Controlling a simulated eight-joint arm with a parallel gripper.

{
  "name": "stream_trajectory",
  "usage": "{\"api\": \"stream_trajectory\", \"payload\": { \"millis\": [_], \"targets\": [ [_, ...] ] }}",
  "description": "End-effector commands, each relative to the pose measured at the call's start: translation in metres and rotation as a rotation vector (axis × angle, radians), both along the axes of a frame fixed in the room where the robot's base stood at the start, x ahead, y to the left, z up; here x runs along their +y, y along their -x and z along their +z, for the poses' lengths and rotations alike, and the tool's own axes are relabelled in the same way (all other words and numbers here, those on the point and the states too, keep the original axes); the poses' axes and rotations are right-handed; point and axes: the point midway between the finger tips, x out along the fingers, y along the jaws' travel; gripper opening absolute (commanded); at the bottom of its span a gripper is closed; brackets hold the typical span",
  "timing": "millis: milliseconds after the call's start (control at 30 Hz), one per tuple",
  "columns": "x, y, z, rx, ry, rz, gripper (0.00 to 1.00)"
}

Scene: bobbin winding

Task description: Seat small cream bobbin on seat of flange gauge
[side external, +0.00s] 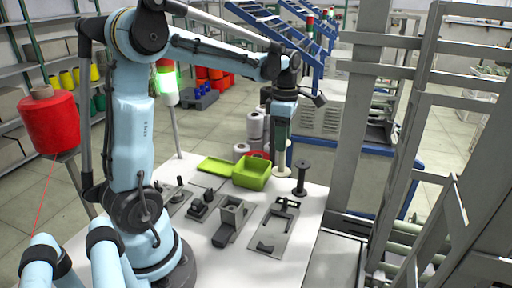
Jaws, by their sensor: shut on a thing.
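My gripper (281,138) points down above the back right of the white table. It is shut on a small cream bobbin (280,169), whose pale lower flange shows below the jaws. The fingers hide much of the bobbin, and it looks upright. A grey plate with dark bracket parts (271,236), perhaps the flange gauge, lies at the table's front right, nearer the camera than my gripper. I cannot tell for sure which fixture is the gauge, or make out its seat.
A dark bobbin (301,179) stands close to the right of the held one. A green open box (251,175) and its flat lid (217,166) lie to the left. A grey block fixture (232,216) and smaller dark fixtures (199,208) stand left of the plate. Metal posts rise at right.

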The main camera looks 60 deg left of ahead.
Motion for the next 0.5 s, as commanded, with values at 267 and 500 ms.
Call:
{"api": "stream_trajectory", "payload": {
  "millis": [267,500],
  "targets": [
    [0.0,0.0,0.001,0.0,0.0,0.0,0.29],
    [-0.02,0.007,0.006,0.0,0.0,-0.051,0.29]
  ]
}}
